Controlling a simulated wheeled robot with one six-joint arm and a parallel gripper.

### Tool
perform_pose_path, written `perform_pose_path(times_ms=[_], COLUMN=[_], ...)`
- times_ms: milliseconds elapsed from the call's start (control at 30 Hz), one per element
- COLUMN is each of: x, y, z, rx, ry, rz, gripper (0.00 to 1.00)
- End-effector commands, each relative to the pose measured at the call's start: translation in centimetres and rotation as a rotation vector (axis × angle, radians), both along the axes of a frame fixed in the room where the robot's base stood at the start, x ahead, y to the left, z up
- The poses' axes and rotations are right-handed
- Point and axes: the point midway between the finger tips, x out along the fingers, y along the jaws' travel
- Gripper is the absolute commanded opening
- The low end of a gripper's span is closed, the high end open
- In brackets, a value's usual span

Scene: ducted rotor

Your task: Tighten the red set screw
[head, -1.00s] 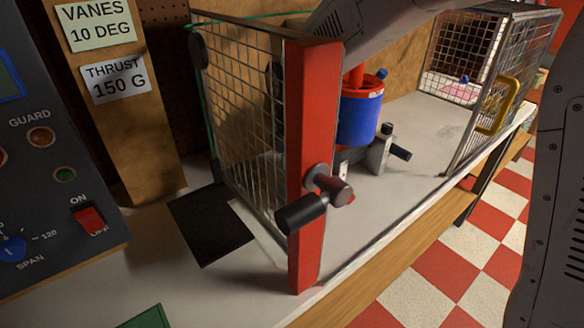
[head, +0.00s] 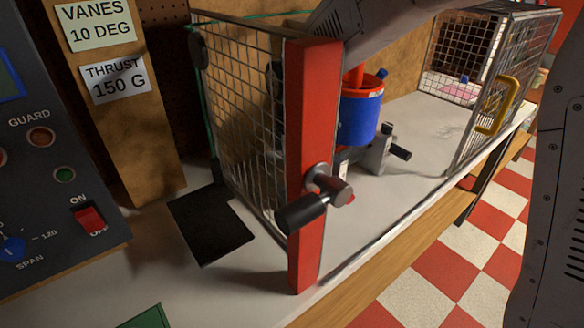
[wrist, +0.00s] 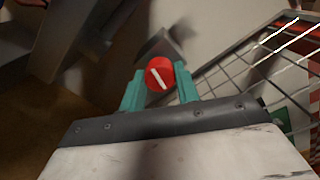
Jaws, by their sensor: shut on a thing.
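The red set screw (wrist: 159,74) shows in the wrist view as a round red head with a white line slanting across it. My gripper (wrist: 160,88) has teal fingers, one on each side of the red head. They are shut on it. In the head view my gripper and the screw cannot be made out clearly; the red post and the mesh block much of that area.
A mesh guard with a red post (head: 312,150) and dark handle (head: 305,208) stands in front. Behind it are a blue cylinder with a red rim (head: 358,118) and a grey clamp (head: 378,152). A mesh door with a yellow handle (head: 497,105) stands at right.

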Motion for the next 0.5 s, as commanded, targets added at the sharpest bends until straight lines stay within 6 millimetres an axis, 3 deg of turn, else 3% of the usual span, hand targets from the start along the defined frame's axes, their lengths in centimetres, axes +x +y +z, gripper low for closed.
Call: perform_pose_path(times_ms=[500], x=[0.04], y=[0.0], z=[0.08], rx=[0.001], ry=[-0.002], rz=[-0.489], gripper=[0.09])
